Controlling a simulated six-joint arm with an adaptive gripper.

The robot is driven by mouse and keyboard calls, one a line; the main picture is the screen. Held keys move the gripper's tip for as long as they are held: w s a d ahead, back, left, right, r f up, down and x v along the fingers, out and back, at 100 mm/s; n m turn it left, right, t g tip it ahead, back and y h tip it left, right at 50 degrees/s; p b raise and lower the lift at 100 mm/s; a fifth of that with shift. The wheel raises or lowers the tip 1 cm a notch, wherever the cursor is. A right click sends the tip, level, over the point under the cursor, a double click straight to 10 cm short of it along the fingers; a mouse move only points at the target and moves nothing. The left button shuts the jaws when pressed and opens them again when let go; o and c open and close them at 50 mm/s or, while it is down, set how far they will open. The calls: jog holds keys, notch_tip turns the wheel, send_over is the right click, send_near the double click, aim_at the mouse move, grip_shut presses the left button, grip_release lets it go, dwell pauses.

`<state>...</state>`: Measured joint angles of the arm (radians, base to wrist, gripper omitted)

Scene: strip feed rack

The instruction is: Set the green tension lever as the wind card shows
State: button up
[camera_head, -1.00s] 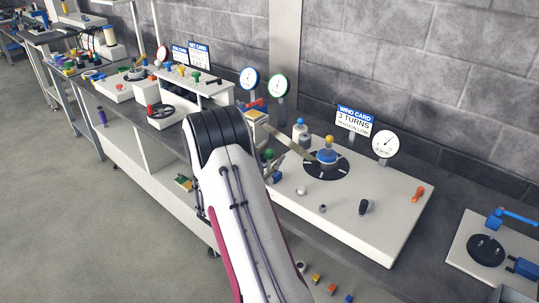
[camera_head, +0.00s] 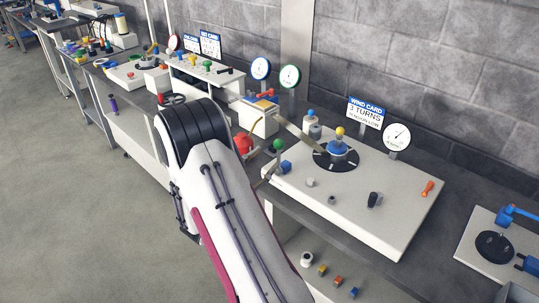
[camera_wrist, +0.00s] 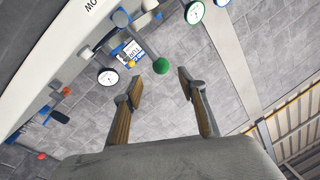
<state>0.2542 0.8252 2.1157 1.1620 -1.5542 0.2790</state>
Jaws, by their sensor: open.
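The green ball knob of the tension lever (camera_head: 278,145) stands at the left end of the white winding panel (camera_head: 385,225), by a blue block. In the wrist view the green knob (camera_wrist: 161,66) lies just beyond the gap between the fingertips. My gripper (camera_wrist: 160,82) is open, its two tan fingers apart with nothing between them. In the head view my arm hides most of the gripper. The wind card (camera_head: 366,113) stands behind the panel and reads "3 TURNS", with a smaller line that looks like "TENSION LOW".
A blue hub with a yellow knob (camera_head: 340,132) sits on a black disc, with a strip running to it. A white dial (camera_head: 397,137) stands beside the card. An orange handle (camera_head: 428,188) and a black knob (camera_head: 374,199) are on the panel. Floor at left is clear.

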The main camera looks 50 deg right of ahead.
jog(key=shift+s+a+f, duration=0.1)
jog(key=shift+s+a, duration=0.05)
jog(key=shift+a, duration=0.55)
jog(key=shift+s+a, duration=0.1)
jog(key=shift+a, duration=0.6)
